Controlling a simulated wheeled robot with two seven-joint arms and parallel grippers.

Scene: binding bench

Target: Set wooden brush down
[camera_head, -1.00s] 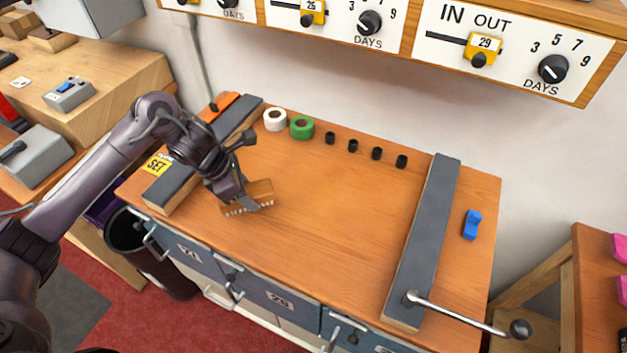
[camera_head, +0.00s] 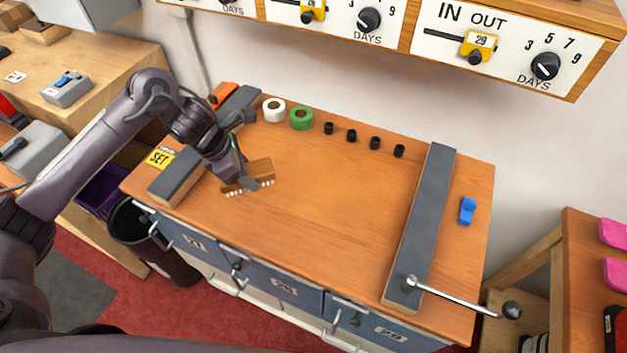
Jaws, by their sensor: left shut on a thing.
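The wooden brush (camera_head: 262,170) is a brown block with a row of pale bristle tufts along its lower edge. It is at the left part of the wooden bench top (camera_head: 320,220). My left gripper (camera_head: 248,180) is shut on the brush, with a finger across its front. The bristles face down and toward me. I cannot tell whether they touch the bench top or hang just above it. My right gripper does not show.
A dark bar (camera_head: 185,172) lies left of the brush, and a long dark bar (camera_head: 425,220) with a metal crank handle (camera_head: 455,298) lies at right. White tape (camera_head: 273,110), green tape (camera_head: 301,118) and several black cylinders stand at the back. The middle is clear.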

